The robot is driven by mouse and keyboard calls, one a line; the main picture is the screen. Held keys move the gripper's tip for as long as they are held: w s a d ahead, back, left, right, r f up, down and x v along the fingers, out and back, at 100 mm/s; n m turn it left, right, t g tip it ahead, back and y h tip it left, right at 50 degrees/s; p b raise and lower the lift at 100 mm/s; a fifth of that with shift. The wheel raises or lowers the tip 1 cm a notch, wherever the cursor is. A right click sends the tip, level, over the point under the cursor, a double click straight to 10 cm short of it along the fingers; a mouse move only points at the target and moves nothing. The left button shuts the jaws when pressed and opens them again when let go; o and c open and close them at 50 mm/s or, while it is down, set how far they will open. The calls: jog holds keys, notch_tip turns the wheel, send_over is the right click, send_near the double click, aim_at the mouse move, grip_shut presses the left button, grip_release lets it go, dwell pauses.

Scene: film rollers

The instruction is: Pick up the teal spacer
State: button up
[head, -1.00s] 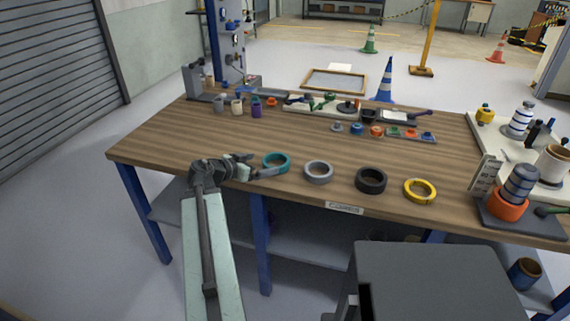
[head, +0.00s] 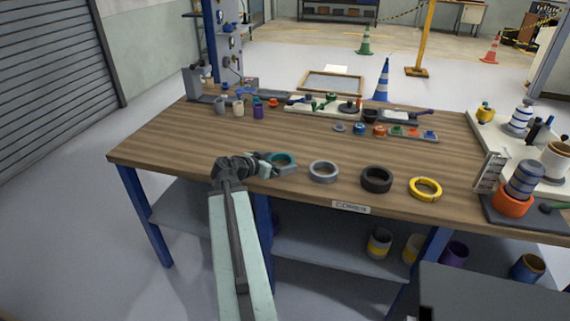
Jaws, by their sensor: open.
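The teal spacer (head: 285,157) is a ring lying flat near the front edge of the wooden workbench (head: 170,150), leftmost in a row of rings. My gripper (head: 283,165) reaches in from the left at the spacer, with its jaws open. One finger shows across the near side of the ring and hides part of it. The other finger lies by its left side. I cannot tell whether the fingers touch the spacer.
To the right of the spacer lie a grey ring (head: 323,171), a black ring (head: 376,179) and a yellow ring (head: 425,188). Small coloured parts and trays stand farther back. The bench top left of my gripper is clear.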

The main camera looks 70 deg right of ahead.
jog(key=shift+s+d+f+b, duration=0.1)
jog(key=shift+d+f+b, duration=0.1)
jog(key=shift+d+f, duration=0.3)
jog(key=shift+s+d+f+b, duration=0.1)
jog(key=shift+d+f+b, duration=0.1)
jog(key=shift+d, duration=0.5)
jog(key=shift+w+a+r, duration=0.1)
jog(key=shift+w+r, duration=0.05)
jog(key=shift+w, duration=0.05)
jog(key=c, duration=1.3)
jog(key=shift+r, duration=0.1)
notch_tip(320, 180, up, 10)
jog(key=p, duration=1)
jog(key=shift+r+p, duration=0.15)
jog(key=shift+p, duration=0.15)
